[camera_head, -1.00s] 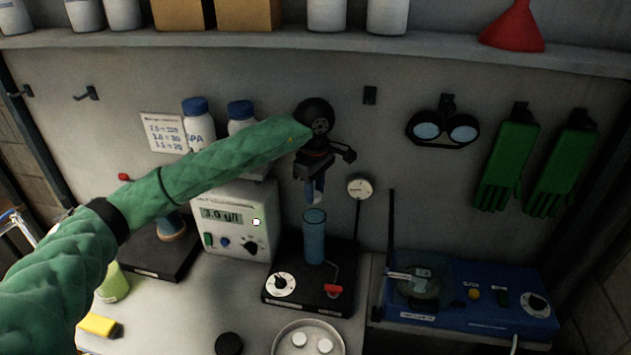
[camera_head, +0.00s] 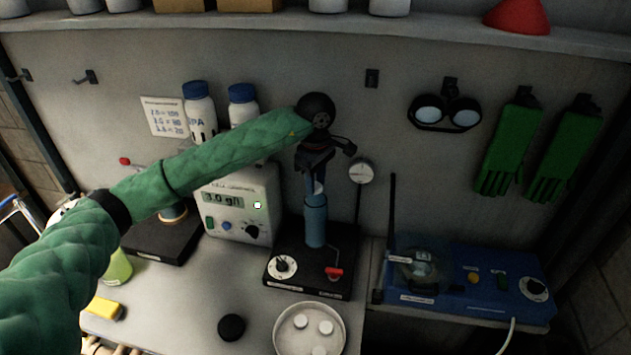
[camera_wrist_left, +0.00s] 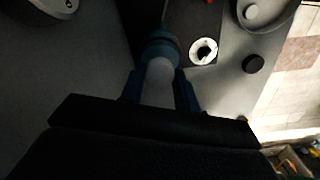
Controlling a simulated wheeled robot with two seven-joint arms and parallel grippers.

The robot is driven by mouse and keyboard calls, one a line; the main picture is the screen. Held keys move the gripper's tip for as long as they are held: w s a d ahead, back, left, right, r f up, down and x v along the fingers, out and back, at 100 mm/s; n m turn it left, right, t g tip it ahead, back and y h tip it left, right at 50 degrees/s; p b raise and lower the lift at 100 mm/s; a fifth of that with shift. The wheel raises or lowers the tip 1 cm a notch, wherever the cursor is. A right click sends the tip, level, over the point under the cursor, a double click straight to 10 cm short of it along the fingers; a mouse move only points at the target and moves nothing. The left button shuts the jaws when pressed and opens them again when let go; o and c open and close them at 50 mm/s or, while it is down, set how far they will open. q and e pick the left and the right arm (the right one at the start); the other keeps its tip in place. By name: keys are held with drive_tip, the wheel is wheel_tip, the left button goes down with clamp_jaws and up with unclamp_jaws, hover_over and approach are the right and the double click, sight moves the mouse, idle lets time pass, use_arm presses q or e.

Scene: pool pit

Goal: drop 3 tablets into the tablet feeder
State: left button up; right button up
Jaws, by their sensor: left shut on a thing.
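The tablet feeder (camera_head: 315,225) is an upright blue tube on a black base with a white dial and a red lever. My left gripper (camera_head: 316,190) is just above the tube's top, pointing down, with its blue fingers shut on a white tablet (camera_head: 319,188). In the left wrist view the held tablet (camera_wrist_left: 158,80) is between the fingers (camera_wrist_left: 158,92) and overlaps the tube's mouth (camera_wrist_left: 160,45). I cannot tell whether it touches the rim. A round dish (camera_head: 281,338) in front holds several white tablets (camera_head: 326,327). My right gripper is not in view.
A grey meter (camera_head: 240,205) stands left of the feeder and a blue device (camera_head: 480,295) stands right. A black round cap (camera_head: 231,327) lies left of the dish. A gauge (camera_head: 361,172) stands behind the feeder.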

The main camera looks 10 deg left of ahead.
use_arm(q)
drive_tip(key=shift+s+a+b, duration=0.1)
drive_tip(key=shift+b, duration=0.45)
drive_tip(key=o, duration=1)
drive_tip(key=shift+f, duration=0.1)
drive_tip(key=shift+o, duration=0.2)
drive_tip(key=shift+w+d, duration=0.2)
